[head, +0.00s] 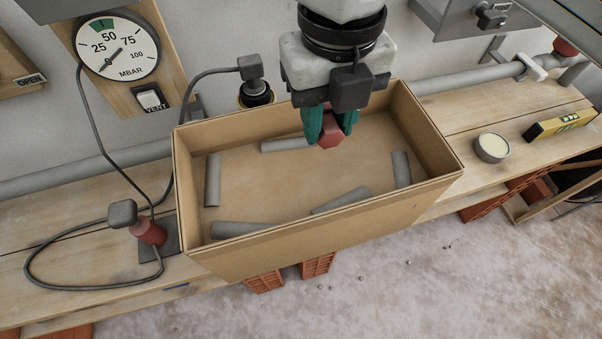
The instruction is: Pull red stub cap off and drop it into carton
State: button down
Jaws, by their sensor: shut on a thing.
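My gripper (330,126) has green fingers and is shut on a red cap (331,137). It holds the cap over the back part of the open cardboard carton (318,235). I cannot tell exactly how high the cap is above the carton floor. Several grey pipe pieces lie in the carton along its sides, one of them at the left wall (212,180). A red stub with a grey top (150,230) stands on a dark plate left of the carton.
The carton stands on a wooden bench (50,260). A pressure gauge (117,46) and a vent switch (149,99) are on the wall at left. A black cable (60,284) loops on the bench. A round tin (491,148) and a yellow level (561,125) lie at right.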

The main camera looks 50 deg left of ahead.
notch_tip(320, 180, down, 6)
jog(key=b, duration=0.3)
jog(key=shift+r+b, duration=0.1)
jog(key=shift+b, duration=0.2)
jog(key=c, duration=0.7)
grip_release()
jog(key=shift+r, duration=0.1)
notch_tip(320, 180, up, 11)
jog(key=shift+f+p, duration=0.2)
jog(key=shift+p, duration=0.1)
